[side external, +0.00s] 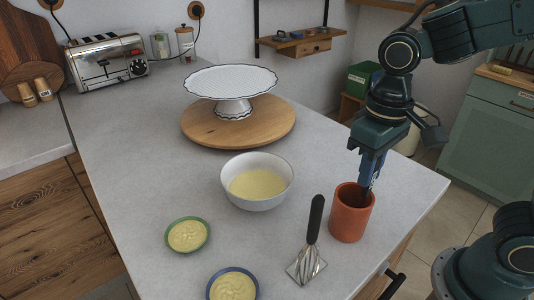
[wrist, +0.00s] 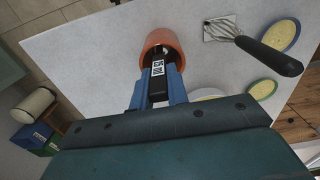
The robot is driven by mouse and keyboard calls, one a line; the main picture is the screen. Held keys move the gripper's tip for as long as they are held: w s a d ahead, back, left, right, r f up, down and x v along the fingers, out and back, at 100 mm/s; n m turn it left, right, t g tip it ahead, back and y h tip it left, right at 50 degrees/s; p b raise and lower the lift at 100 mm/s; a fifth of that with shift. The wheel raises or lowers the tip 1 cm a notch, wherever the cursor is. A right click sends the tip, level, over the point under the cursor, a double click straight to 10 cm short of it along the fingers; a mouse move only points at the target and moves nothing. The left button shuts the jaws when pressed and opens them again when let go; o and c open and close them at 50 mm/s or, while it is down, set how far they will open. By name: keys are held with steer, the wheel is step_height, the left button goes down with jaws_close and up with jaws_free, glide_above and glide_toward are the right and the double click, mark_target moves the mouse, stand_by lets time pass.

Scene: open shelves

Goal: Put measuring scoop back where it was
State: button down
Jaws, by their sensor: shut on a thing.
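My gripper (side external: 368,180) points down at the mouth of an orange-brown cup (side external: 350,218) near the counter's right edge. In the wrist view, my gripper (wrist: 158,82) is shut on a dark handle with a black-and-white patterned label, which I take to be the measuring scoop (wrist: 158,70). The scoop's lower part is hidden in or behind the rim of the cup (wrist: 154,42). I cannot tell whether the scoop touches the cup's bottom.
A black-handled whisk-like tool (side external: 313,220) lies left of the cup. A white bowl (side external: 280,198) of pale batter, a green-rimmed dish (side external: 207,234) and a blue-rimmed dish (side external: 254,284) stand nearby. A cake stand (side external: 235,110) on a round wooden board (side external: 195,130) is farther back.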

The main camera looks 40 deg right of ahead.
steer(key=shift+f, duration=0.35)
steer(key=c, duration=1.4)
jaws_free()
steer(key=shift+o, duration=0.2)
steer(key=shift+r, duration=0.1)
step_height(320, 180, up, 12)
steer(key=shift+r, duration=0.1)
steer(key=shift+d, duration=0.1)
steer(key=s+d+f+t, duration=0.5)
steer(key=s+d+f, duration=0.1)
steer(key=d, duration=0.1)
steer(key=shift+s+d+t, duration=0.25)
steer(key=shift+d+t, duration=0.05)
steer(key=shift+d, duration=0.1)
